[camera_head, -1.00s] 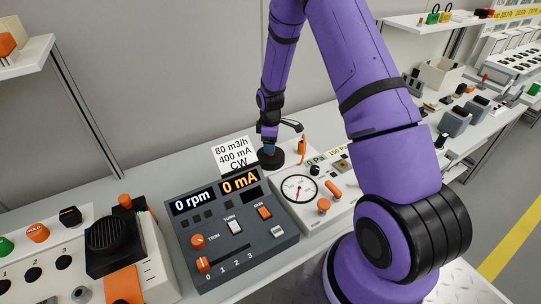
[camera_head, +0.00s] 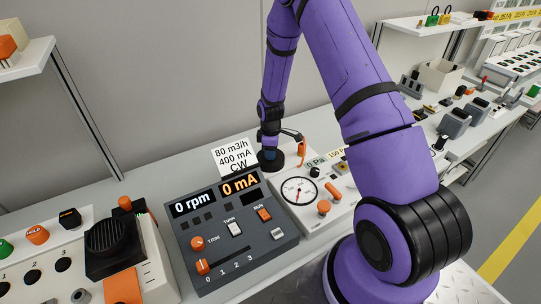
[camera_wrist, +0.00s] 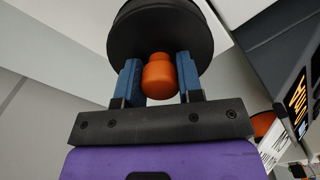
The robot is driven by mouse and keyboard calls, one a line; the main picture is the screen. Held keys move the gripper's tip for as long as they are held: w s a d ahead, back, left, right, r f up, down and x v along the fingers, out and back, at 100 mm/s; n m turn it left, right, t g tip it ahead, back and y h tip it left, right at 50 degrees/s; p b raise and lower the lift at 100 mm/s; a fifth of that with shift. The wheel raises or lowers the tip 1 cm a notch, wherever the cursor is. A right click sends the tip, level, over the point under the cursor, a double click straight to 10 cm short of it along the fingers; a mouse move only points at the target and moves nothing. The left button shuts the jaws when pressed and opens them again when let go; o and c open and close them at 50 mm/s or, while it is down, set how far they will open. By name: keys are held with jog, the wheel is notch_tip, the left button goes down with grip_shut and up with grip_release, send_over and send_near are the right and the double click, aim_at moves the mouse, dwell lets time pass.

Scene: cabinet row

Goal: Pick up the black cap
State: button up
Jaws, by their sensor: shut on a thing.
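The black cap (camera_wrist: 165,35) is a round black disc with an orange knob (camera_wrist: 160,75) at its middle. In the wrist view, the blue fingers of my gripper (camera_wrist: 160,82) stand on either side of the knob and are shut on it. In the head view, the cap (camera_head: 270,161) is a dark disc under my gripper (camera_head: 269,150), at the back between the dark control panel and the white dial unit. I cannot tell whether the cap touches anything below it.
A dark control panel (camera_head: 228,226) with displays stands in front left of the cap. A white sign (camera_head: 234,156) stands close to the cap's left. A white dial unit (camera_head: 311,190) with an orange lever lies to the right. The grey wall (camera_head: 170,80) is behind.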

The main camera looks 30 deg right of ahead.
notch_tip(320, 180, up, 22)
dwell(1.4)
